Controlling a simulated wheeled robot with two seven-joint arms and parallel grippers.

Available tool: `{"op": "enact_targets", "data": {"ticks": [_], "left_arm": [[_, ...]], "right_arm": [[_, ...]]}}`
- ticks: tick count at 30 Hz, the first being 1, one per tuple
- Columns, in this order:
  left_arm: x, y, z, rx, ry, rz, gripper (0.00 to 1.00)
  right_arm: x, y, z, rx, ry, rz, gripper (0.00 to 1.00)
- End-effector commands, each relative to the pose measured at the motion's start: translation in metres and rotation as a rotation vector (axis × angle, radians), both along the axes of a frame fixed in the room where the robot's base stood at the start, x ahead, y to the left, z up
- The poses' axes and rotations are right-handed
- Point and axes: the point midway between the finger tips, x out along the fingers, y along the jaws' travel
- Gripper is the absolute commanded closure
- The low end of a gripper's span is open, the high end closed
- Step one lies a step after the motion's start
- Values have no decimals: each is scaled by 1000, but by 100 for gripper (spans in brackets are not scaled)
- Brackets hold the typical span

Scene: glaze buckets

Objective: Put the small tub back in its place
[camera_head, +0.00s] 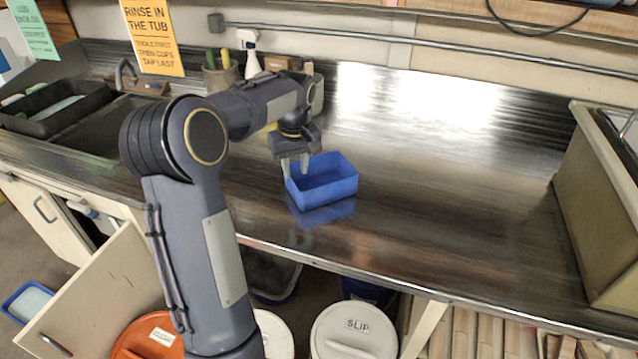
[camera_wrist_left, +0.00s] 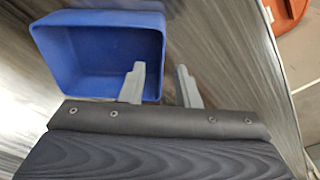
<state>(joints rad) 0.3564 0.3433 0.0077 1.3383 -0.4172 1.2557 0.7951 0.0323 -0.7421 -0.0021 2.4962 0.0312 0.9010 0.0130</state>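The small tub (camera_head: 335,187) is a blue, open, rectangular box, upright on the shiny metal counter, with its reflection just below it. It looks empty. My left gripper (camera_head: 296,167) points down at the tub's left end. In the left wrist view, the tub (camera_wrist_left: 85,50) fills the upper left. The left gripper's fingers (camera_wrist_left: 161,88) straddle one tub wall, one finger inside and one outside. Gaps show beside the wall, so the gripper is open and not clamped on it. My right gripper is not in view.
The metal counter (camera_head: 430,190) is clear right of the tub, up to a beige box-like unit (camera_head: 600,200). A spray bottle (camera_head: 251,55) and tool pot (camera_head: 221,75) stand behind my arm. A sink (camera_head: 95,125) is left. Lidded buckets, one marked SLIP (camera_head: 355,335), stand below.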

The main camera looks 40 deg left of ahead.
Motion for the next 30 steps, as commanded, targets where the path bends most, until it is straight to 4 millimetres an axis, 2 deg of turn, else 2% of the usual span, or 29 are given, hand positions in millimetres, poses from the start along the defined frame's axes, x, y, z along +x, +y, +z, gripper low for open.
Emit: {"op": "enact_targets", "data": {"ticks": [13,17,21,30], "left_arm": [[8,17,-41,6,14,30,71],[12,27,-59,6,15,29,71],[14,28,-76,7,12,28,71],[14,28,-81,7,10,27,72]], "right_arm": [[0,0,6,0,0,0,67],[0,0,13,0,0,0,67],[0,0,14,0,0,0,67],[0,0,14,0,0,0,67]]}}
